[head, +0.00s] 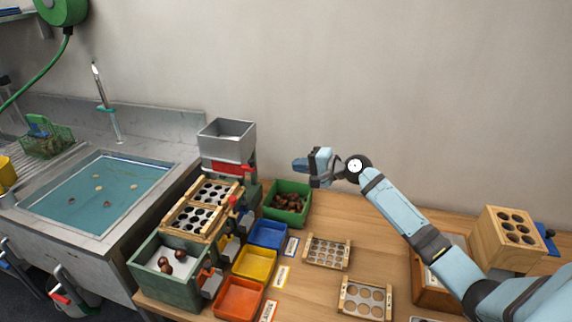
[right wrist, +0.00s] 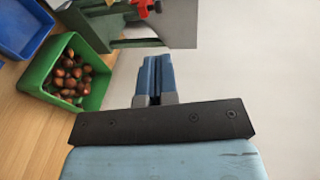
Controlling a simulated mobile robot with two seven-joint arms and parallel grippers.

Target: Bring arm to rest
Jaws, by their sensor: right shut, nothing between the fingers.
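My right gripper (head: 301,165) is raised above the wooden table in the head view, near the green bin, pointing left. Its blue fingers are together in the right wrist view (right wrist: 153,78), with nothing between them. My light-blue right arm (head: 398,207) reaches in from the lower right. The green bin (head: 300,219) holds several brown chestnuts and stands below the gripper; it also shows at the left of the right wrist view (right wrist: 47,88). My left gripper is not in view.
A grey hopper machine (head: 226,142) stands just left of the gripper. Blue (head: 267,235), yellow (head: 254,263) and orange (head: 238,297) trays line the table. Boards with holes (head: 327,252) lie on the table, and a wooden block (head: 508,240) stands right. A sink (head: 95,192) is at left.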

